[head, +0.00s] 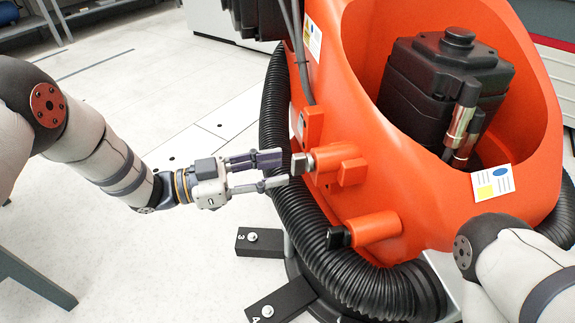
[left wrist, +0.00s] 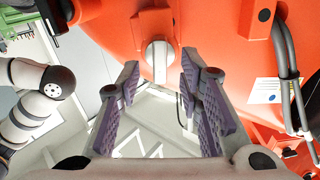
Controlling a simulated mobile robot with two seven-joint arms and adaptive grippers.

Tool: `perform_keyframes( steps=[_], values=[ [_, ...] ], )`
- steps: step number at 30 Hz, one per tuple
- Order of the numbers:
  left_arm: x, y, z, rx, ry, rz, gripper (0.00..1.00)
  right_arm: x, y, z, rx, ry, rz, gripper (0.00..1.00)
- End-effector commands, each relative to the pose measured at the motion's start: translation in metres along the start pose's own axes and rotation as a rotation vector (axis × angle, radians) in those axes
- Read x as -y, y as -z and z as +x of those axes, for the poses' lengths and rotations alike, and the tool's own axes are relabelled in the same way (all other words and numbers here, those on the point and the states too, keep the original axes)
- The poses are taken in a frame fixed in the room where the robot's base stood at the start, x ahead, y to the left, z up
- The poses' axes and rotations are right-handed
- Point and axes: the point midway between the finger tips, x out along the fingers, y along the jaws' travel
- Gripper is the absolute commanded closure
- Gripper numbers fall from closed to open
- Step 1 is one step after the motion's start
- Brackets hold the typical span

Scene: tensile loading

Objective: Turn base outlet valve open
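The orange robot base (head: 400,200) fills the right half of the head view. The wrist view shows the left gripper (left wrist: 160,78) with nothing clamped. My right gripper is out of view.
A second orange fitting with a black end (head: 340,237) sits lower down. A thick black corrugated hose (head: 345,270) curves around the base. Dark floor brackets (head: 260,242) lie below my left gripper. The floor on the left is mostly clear.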

Motion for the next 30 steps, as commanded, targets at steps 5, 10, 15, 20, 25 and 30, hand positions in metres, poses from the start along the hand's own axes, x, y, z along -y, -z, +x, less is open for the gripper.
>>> perform_keyframes(
  steps=[5, 10, 15, 20, 25, 30],
  values=[
    [0.001, 0.0, -0.05, 0.001, 0.004, 0.0, 0.67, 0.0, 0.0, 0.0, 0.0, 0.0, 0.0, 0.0],
    [0.0, 0.0, -0.078, 0.001, 0.002, 0.001, 0.67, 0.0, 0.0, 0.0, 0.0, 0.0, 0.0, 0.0],
    [0.0, 0.0, -0.086, 0.0, 0.0, 0.0, 0.67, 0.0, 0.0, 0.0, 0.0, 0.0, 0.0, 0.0],
    [0.0, 0.0, -0.085, 0.0, 0.0, 0.0, 0.67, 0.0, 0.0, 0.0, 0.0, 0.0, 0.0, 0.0],
    [0.0, -0.001, -0.085, 0.001, 0.001, -0.001, 0.67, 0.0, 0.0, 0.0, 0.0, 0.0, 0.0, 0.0],
    [-0.017, -0.054, -0.084, 0.104, 0.155, -0.155, 0.67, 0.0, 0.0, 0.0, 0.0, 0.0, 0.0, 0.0]
  ],
)
